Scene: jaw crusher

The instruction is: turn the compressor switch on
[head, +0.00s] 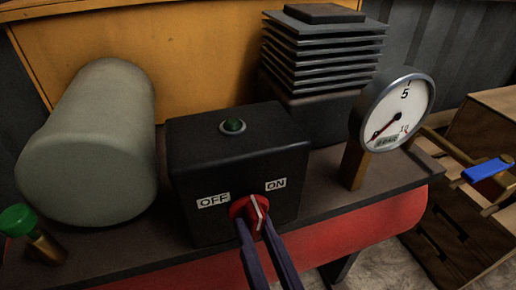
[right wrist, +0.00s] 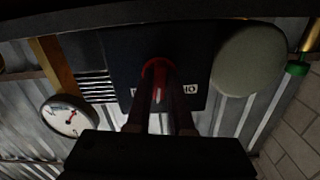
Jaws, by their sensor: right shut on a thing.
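The compressor switch is a red rotary knob (head: 251,211) with a white pointer line, on the front of a black box (head: 240,160). An OFF label (head: 213,201) is to its left and an ON label (head: 275,184) to its right. The pointer stands nearly upright, tilted slightly left, between the labels. My right gripper (head: 258,232) comes from below with its two dark fingers on either side of the knob, shut on it. The right wrist view, turned upside down, shows the red knob (right wrist: 158,72) between the fingers; the labels are partly hidden there. My left gripper is not in view.
A grey-green tank (head: 90,145) stands left of the box, with a green-capped valve (head: 20,221) in front. A finned block (head: 323,55) is behind and a round gauge (head: 397,110) on a post is at right. A blue-handled valve (head: 487,169) is further right.

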